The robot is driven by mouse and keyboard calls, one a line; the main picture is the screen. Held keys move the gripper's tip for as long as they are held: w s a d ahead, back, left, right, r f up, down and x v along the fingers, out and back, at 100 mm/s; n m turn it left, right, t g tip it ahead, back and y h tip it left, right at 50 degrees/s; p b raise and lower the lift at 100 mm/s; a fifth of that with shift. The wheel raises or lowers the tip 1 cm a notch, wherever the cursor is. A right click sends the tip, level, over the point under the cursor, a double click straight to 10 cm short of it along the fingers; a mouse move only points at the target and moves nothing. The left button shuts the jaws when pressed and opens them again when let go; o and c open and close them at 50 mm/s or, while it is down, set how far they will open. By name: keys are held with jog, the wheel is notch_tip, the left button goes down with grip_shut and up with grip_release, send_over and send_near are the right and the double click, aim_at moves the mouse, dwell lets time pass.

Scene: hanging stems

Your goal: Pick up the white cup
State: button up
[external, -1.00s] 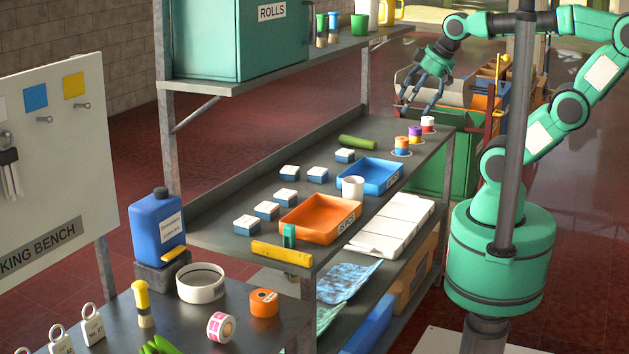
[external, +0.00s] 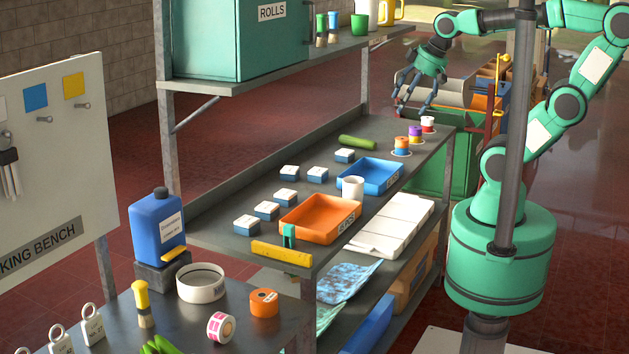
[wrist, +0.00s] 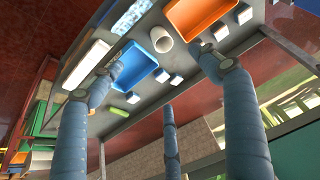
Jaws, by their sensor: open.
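The white cup (external: 353,188) stands upright on the middle shelf, between the orange tray (external: 320,221) and the blue tray (external: 370,176), close to the shelf's front side. In the wrist view the white cup (wrist: 161,38) shows its round opening beside the blue tray (wrist: 134,66). My gripper (external: 413,108) is open and empty. It hangs above the far right end of the shelf, up and to the right of the cup and well apart from it. In the wrist view its fingers (wrist: 168,95) are spread wide with nothing between them.
Several small blue-and-white boxes (external: 318,174) and a green roll (external: 357,142) lie behind the trays. Stacked coloured spools (external: 415,134) stand below my gripper. The upper shelf (external: 290,60) overhangs the back. A grey post (external: 513,130) stands before my arm.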

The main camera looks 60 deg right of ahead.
jog(key=w+f+n+g+p, duration=0.25)
jog(key=w+f, duration=0.35)
jog(key=w, duration=0.4)
jog(key=n+g, duration=0.2)
jog(key=g, duration=0.1)
send_over(353, 192)
jog(key=w+d, duration=0.1)
jog(key=d, duration=0.2)
notch_tip(353, 192, down, 11)
jog(key=shift+w+r+p, duration=0.15)
jog(key=shift+r+p, duration=0.05)
jog(key=shift+p, duration=0.1)
notch_tip(353, 192, down, 9)
jog(key=b, duration=0.1)
jog(key=shift+r, duration=0.2)
jog(key=shift+f+b, duration=0.85)
jog(key=shift+f, duration=1.75)
jog(key=shift+c, duration=0.3)
